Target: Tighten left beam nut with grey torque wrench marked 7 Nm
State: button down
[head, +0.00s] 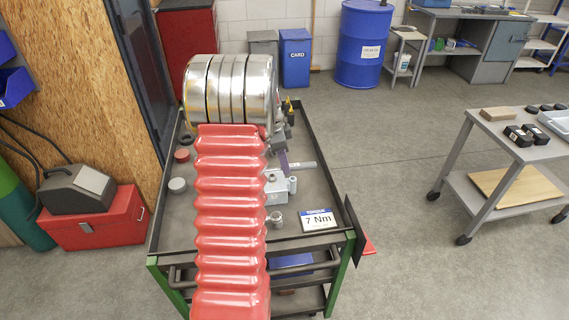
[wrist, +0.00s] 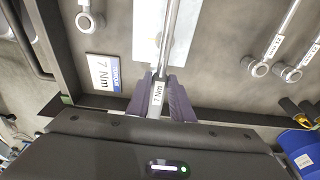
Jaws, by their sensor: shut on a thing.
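My gripper (wrist: 160,98) is shut on a grey torque wrench (wrist: 167,45) in the wrist view. Its purple fingers close on both sides of the handle, where a white label reads 7 Nm. The shaft runs up the picture, over a pale plate, and leaves the top edge, so its far end is hidden. In the head view my gripper (head: 284,162) is over the tool cart (head: 230,234), partly hidden behind my red arm cover. A 7 Nm sign (head: 318,220) lies on the cart; it also shows in the wrist view (wrist: 103,72). No beam nut is in view.
Two more labelled wrenches (wrist: 270,50) lie at the right in the wrist view. The cart has raised edges. A grey side table (head: 510,140) with black blocks stands at the right, with open floor between. A red toolbox (head: 100,220) stands at the left.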

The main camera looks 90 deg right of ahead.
jog(key=shift+s+a+m, duration=0.2)
jog(key=shift+a+m, duration=0.7)
jog(key=shift+a, duration=0.7)
jog(key=a+m, duration=0.1)
jog(key=a, duration=0.2)
jog(key=shift+a+m+y, duration=0.1)
jog(key=shift+m+y, duration=0.3)
jog(key=shift+a, duration=0.15)
jog(key=shift+w+a+m, duration=0.15)
jog(key=shift+a+m, duration=0.3)
jog(key=shift+a, duration=0.3)
jog(key=shift+w+a+m, duration=0.15)
jog(key=shift+a+m, duration=0.3)
jog(key=shift+a, duration=0.3)
